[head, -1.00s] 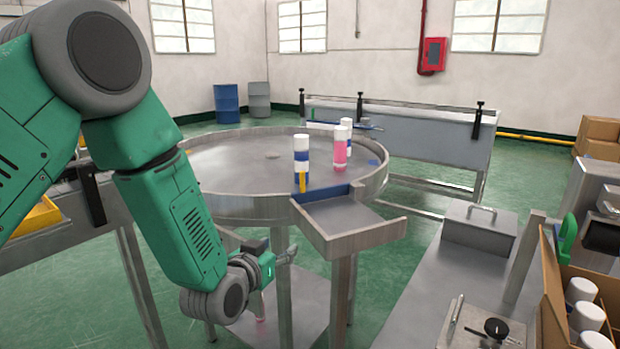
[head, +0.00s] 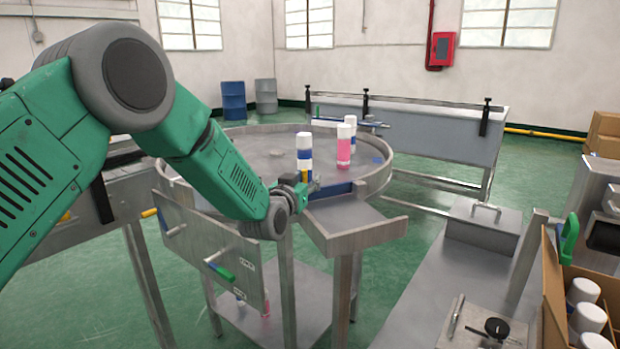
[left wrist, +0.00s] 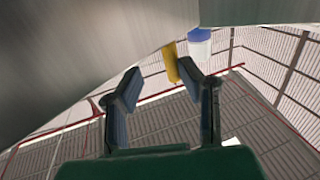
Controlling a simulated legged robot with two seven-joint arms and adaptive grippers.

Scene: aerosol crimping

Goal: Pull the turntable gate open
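The turntable (head: 240,150) is a round metal table with a raised rim. Its gate is a blue bar (head: 330,190) at the front right rim, above the chute (head: 352,238), with an upright yellow handle (head: 305,175) at its left end. My left gripper (head: 303,186) is at the gate's left end, close to the handle and partly overlapping it. In the left wrist view the two fingers are apart, and the yellow handle (left wrist: 170,62) shows just beyond the tips, nearer the right finger. Contact cannot be told. My right gripper is not in view.
A white-and-blue can (head: 304,145) stands just behind the gate; a pink can (head: 344,152) and another can (head: 351,122) stand farther back. A control panel (head: 215,250) with levers hangs below my left forearm. A carton of cans (head: 548,290) is at the right.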

